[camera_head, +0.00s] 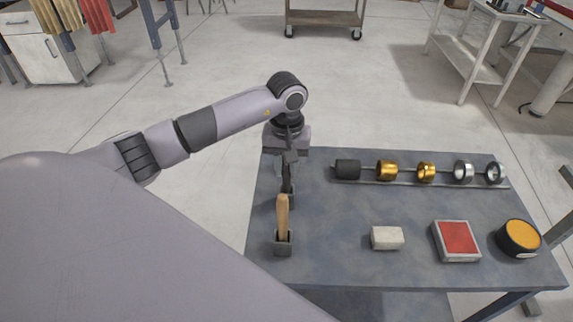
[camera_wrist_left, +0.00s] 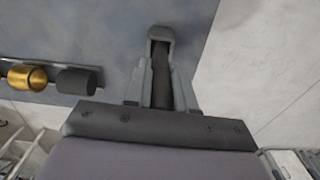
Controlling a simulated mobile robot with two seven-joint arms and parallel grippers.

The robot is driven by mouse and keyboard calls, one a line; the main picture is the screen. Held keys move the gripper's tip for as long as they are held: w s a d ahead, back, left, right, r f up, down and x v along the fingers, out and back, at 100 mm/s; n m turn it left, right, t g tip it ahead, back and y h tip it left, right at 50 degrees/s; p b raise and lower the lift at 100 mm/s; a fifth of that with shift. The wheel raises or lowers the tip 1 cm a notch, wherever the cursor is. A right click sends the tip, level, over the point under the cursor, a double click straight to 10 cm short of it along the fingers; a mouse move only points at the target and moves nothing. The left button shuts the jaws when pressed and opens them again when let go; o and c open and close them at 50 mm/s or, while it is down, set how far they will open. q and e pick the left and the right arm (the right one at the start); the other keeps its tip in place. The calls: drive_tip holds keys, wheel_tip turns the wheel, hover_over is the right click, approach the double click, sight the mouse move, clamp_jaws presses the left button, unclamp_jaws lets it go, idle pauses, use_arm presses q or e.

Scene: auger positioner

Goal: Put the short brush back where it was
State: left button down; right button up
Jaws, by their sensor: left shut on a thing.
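My left gripper (camera_head: 287,162) points down over the left part of the table and is shut on a dark, slim thing, taken to be the short brush (camera_head: 288,182). In the left wrist view the gripper (camera_wrist_left: 162,88) has a finger on each side of this dark brush (camera_wrist_left: 163,70), which ends at a rounded grey part (camera_wrist_left: 161,34). The brush's lower end is partly hidden behind a wooden handle (camera_head: 283,215), so I cannot tell whether it sits in a holder. That wooden handle stands upright in a small dark holder (camera_head: 283,249). My right gripper is not in view.
On the grey-blue table (camera_head: 330,265), a rail (camera_head: 405,183) bears several rings and a black cylinder (camera_head: 347,169). A white block (camera_head: 387,238), a red-topped box (camera_head: 456,240) and a yellow-topped round thing (camera_head: 518,237) lie nearer the front. The table's middle is clear.

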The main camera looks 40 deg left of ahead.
use_arm(q)
drive_tip(key=c, duration=0.9)
unclamp_jaws()
drive_tip(key=shift+c, duration=0.2)
drive_tip(key=shift+r, duration=0.25)
wheel_tip(320, 180, up, 12)
drive_tip(key=shift+f+b, duration=0.15)
drive_tip(key=shift+b, duration=0.35)
